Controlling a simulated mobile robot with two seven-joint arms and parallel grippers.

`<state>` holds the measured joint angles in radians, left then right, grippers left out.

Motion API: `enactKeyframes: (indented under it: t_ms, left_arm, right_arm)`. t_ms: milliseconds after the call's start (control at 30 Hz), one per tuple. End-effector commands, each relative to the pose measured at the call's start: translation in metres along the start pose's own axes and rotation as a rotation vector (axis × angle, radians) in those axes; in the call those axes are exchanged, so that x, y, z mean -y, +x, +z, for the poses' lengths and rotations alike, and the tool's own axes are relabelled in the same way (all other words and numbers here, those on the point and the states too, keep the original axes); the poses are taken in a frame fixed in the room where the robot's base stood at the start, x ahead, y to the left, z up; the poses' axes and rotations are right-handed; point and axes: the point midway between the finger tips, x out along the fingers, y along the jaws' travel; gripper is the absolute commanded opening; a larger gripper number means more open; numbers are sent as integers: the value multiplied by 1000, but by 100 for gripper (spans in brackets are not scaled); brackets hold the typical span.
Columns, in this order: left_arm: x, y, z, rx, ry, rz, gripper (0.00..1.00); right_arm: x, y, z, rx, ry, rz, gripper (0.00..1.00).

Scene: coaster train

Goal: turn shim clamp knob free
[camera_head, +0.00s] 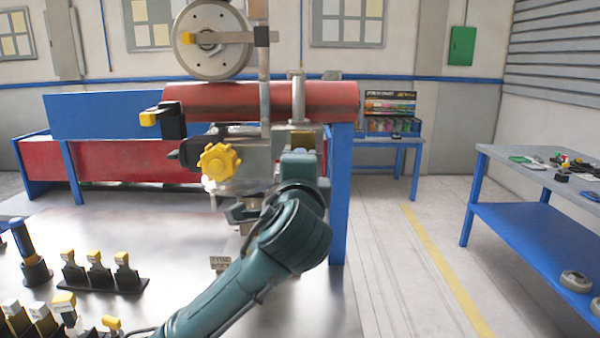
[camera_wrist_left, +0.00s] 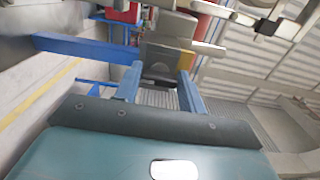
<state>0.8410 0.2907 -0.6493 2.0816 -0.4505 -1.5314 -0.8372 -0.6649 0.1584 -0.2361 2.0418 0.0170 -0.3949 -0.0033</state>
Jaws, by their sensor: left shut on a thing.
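The yellow lobed knob (camera_head: 220,161) sits on the front of the grey clamp assembly (camera_head: 258,160), below the red roller (camera_head: 300,100). I cannot tell which part of the assembly this block is. My right gripper is not in view.
A large grey wheel (camera_head: 212,40) is above the roller. Dark holders with yellow-topped pieces (camera_head: 100,272) stand on the metal table at lower left. A blue-framed bench (camera_head: 540,225) with small parts is at right. The floor between is clear.

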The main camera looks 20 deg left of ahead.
Motion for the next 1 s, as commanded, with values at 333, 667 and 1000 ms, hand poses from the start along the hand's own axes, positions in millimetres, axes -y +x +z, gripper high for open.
enactKeyframes:
  t_ms: [333, 667, 1000]
  left_arm:
    - [0, 0, 0, 0, -56, 0, 17]
    - [0, 0, 0, 0, -55, 0, 17]
    - [0, 0, 0, 0, -54, 0, 62]
  right_arm:
    - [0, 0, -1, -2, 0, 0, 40]
    - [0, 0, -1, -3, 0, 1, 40]
    - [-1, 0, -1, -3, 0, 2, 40]
